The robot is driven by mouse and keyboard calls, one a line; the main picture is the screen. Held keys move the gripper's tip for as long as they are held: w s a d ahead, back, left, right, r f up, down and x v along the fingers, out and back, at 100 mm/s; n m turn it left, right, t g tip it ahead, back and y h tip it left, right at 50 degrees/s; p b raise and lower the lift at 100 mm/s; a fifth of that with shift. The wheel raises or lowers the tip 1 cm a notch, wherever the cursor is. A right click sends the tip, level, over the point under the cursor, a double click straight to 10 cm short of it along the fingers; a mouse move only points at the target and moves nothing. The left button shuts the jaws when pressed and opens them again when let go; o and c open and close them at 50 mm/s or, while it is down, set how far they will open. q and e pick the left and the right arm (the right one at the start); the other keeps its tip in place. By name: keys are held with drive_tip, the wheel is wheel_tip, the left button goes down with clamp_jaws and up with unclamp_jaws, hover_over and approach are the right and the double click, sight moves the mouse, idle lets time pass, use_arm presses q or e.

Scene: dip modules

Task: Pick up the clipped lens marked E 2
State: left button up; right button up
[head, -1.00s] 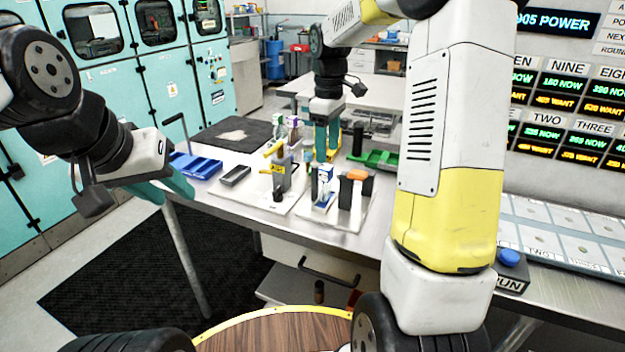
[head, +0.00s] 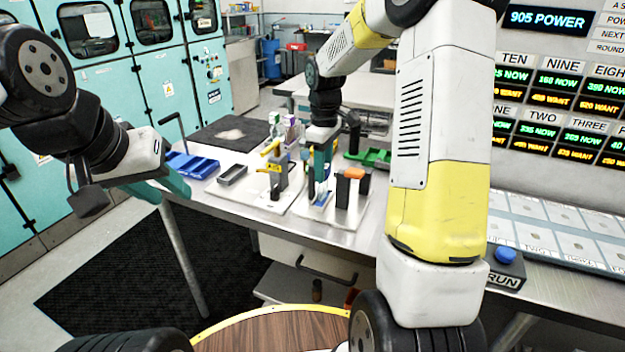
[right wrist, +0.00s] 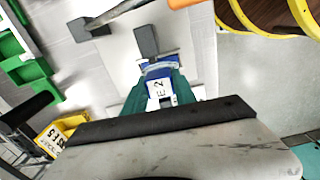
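The clipped lens marked E 2 (right wrist: 160,92) shows in the right wrist view as a white label on a blue piece between my right gripper's teal fingers. In the head view its blue part (head: 321,190) stands on a white board below that gripper. My right gripper (right wrist: 163,88) points down with a finger on each side of the piece; the fingers look apart, and firm contact does not show. It also shows in the head view (head: 322,168). My left gripper (head: 178,190) hangs off the table's left edge, empty; its finger gap is hard to see.
A grey stand with an orange top (head: 354,174) is close to the right of my right gripper. A grey post with a yellow piece (head: 275,170) stands to the left.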

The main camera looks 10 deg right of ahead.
clamp_jaws()
